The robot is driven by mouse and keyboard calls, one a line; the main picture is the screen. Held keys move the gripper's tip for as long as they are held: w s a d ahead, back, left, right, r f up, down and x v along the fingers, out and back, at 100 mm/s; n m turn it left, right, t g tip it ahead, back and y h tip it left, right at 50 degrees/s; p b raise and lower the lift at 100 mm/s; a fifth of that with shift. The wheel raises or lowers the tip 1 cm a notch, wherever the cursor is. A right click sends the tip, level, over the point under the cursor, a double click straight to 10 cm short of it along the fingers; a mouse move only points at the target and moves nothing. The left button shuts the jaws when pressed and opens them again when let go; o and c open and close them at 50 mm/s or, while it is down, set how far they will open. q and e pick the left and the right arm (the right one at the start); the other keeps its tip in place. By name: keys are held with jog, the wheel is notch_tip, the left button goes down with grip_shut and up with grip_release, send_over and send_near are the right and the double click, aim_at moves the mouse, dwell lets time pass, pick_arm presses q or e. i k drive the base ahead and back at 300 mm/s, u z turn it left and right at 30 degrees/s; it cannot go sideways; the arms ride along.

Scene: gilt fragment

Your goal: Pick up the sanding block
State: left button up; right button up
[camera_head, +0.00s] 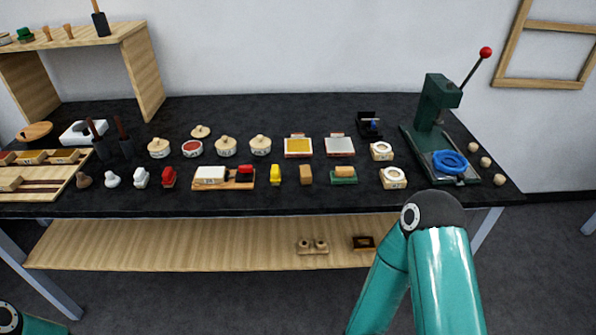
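A small brown upright block (306,174) stands near the front edge of the black worktop, right of centre. Just right of it is a green block with a tan top (343,174). Either could be the sanding block; I cannot tell which at this size. Both stand free, with nothing gripping them. My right arm rises at the lower right, in front of the table, and its gripper is out of view. Only a small piece of my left arm shows in the bottom left corner, and its gripper is out of view.
A yellow piece (275,174) stands left of the brown block. A green lever press (437,120) stands at the right. Lidded pots (226,147) and trays (298,147) sit behind. A wooden shelf (180,245) runs below. The worktop's back strip is mostly clear.

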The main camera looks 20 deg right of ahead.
aim_at(304, 174)
jog(key=i, duration=0.85)
jog(key=z, duration=0.05)
